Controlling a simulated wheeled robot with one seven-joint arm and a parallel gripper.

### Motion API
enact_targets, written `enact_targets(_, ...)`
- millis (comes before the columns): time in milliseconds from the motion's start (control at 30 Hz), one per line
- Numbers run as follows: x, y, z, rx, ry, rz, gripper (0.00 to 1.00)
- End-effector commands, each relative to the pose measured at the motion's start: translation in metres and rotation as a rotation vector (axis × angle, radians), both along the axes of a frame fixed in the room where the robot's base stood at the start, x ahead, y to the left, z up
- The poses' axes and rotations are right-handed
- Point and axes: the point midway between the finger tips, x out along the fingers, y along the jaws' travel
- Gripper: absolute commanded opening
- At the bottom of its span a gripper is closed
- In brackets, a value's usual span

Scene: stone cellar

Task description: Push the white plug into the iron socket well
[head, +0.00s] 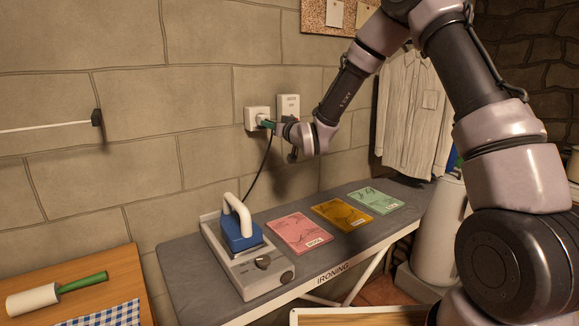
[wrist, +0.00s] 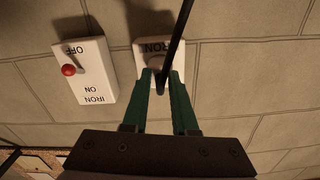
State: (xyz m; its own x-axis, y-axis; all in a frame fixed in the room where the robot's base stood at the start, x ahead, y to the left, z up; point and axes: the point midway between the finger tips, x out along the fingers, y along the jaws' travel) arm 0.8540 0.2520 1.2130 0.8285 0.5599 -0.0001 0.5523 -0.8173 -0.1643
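The iron socket (head: 251,118) is a white box on the stone wall. It also shows in the wrist view (wrist: 143,46), with IRON printed on it upside down. The white plug (head: 262,118) is at the socket's face, with a black cable running from it down to the ironing board. My gripper (head: 268,124) is at the socket, its green fingers closed on either side of the plug. In the wrist view the fingertips (wrist: 162,78) reach the socket's lower edge, and the cable crosses between them. The fingers and cable mostly hide the plug, so how deep it sits cannot be told.
A white switch box (head: 288,106) with a red-tipped lever (wrist: 69,70) is beside the socket. Below, the ironing board (head: 185,262) carries a blue iron (head: 238,236) on a grey base and three packets. A shirt (head: 415,115) hangs at the right.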

Motion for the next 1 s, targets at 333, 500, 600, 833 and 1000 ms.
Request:
enact_targets(333,0.0,0.0,0.0,0.0,0.0,0.0,0.26)
enact_targets(500,-0.004,-0.003,0.0,0.0,0.0,-0.001,0.26)
enact_targets(600,-0.01,-0.008,0.001,0.0,-0.001,-0.001,0.26)
enact_targets(833,-0.026,-0.018,0.0,-0.001,0.001,0.0,0.26)
enact_targets(1000,-0.037,-0.025,0.0,-0.001,-0.001,0.0,0.26)
